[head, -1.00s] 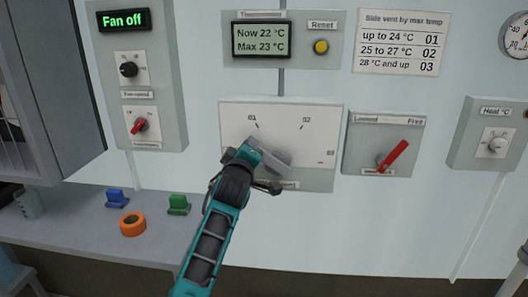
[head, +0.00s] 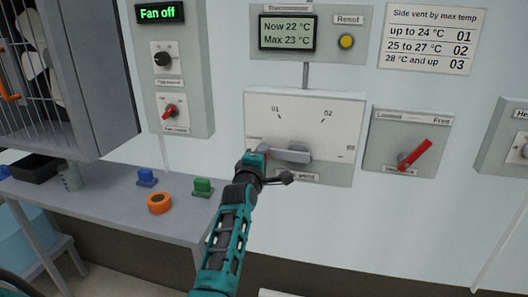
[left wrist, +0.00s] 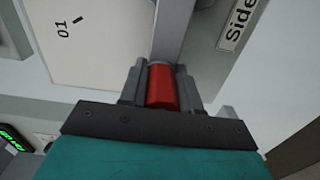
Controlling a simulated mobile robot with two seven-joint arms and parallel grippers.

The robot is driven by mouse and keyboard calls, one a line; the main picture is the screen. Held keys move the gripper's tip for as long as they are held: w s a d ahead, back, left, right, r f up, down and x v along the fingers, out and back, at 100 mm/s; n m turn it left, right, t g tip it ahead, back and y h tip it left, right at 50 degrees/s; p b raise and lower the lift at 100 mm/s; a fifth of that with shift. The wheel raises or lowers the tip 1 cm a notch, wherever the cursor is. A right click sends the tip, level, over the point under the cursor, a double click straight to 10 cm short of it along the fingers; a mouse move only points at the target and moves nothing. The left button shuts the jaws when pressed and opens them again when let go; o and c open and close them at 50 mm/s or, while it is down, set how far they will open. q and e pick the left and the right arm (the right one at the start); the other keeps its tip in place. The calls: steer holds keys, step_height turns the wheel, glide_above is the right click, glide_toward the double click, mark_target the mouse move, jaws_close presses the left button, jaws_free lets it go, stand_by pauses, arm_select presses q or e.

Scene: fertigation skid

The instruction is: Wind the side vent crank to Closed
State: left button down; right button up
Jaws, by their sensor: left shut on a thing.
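The side vent crank (head: 288,153) is a grey arm on a white dial plate (head: 300,112) with marks 01, 02 and 03. A small label at the plate's left edge is too small to read. The crank arm points left, nearly level, just below that label. My left gripper (head: 262,162) is at the arm's left end. In the left wrist view its fingers (left wrist: 162,85) are shut around the crank's red handle (left wrist: 162,88), with the grey arm (left wrist: 174,30) beyond. My right gripper is not in view.
Right of the dial, a red lever (head: 415,154) on a Locked/Free panel points toward Free. The thermometer (head: 287,34) reads now 22, max 23; the chart (head: 433,40) lists vent marks. An orange ring (head: 159,203) and blue (head: 146,177) and green (head: 202,187) pieces lie on the bench.

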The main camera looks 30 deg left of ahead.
arm_select(q)
steer(key=shift+f+n, duration=0.1)
steer(key=shift+n, duration=0.2)
steer(key=c, duration=0.8)
jaws_free()
steer(key=shift+f, duration=0.1)
